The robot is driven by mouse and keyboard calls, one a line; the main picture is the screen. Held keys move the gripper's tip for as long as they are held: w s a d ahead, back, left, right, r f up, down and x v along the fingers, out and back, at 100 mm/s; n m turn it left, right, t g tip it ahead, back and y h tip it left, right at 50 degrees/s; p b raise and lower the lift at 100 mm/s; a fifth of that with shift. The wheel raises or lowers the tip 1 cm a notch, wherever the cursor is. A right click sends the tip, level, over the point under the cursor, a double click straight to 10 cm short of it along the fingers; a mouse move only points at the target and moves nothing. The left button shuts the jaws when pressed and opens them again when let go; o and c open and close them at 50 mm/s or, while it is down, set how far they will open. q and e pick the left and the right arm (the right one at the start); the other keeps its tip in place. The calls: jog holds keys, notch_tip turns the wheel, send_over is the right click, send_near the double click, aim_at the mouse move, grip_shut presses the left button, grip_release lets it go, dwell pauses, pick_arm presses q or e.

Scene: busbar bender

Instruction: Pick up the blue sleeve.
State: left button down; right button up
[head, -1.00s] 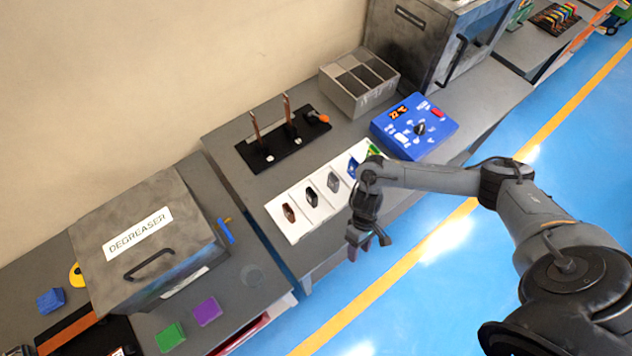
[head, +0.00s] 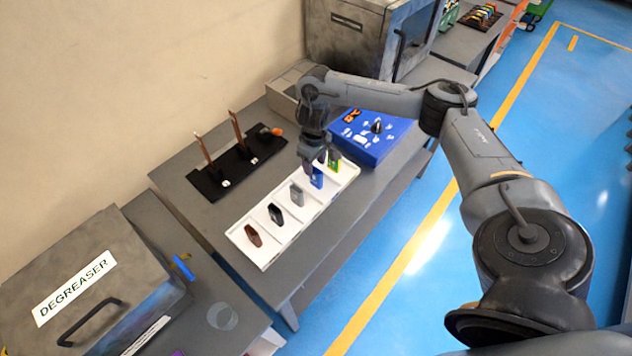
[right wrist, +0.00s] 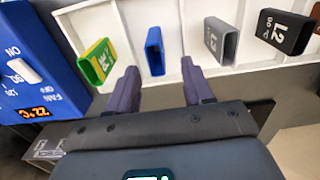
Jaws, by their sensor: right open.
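The blue sleeve (head: 317,177) stands upright in its compartment of the white tray (head: 265,263), between the grey sleeve (head: 296,194) and the green-yellow sleeve (head: 334,162). In the right wrist view the blue sleeve (right wrist: 154,51) shows beyond and between my fingertips. My right gripper (head: 315,160) is over the blue sleeve's end of the tray. In the right wrist view its two dark fingers (right wrist: 160,82) are apart, with nothing between them. The green-yellow sleeve (right wrist: 98,62) is just outside the left finger. My left gripper is not in view.
The black sleeve (head: 275,213) and brown sleeve (head: 253,235) stand in the same tray. The blue control box (head: 370,140) is close behind my right gripper. A black stand (head: 222,178) with two upright bars is left of the tray. A degreaser box (head: 95,285) stands front left.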

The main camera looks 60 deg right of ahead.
aim_at(316, 174)
jog(key=f, duration=0.2)
jog(key=f+b, duration=0.1)
jog(key=f, duration=0.1)
jog(key=f+b, duration=0.1)
jog(key=shift+s+d+f, duration=0.25)
jog(key=shift+f, duration=0.4)
jog(key=shift+c, duration=0.5)
grip_shut()
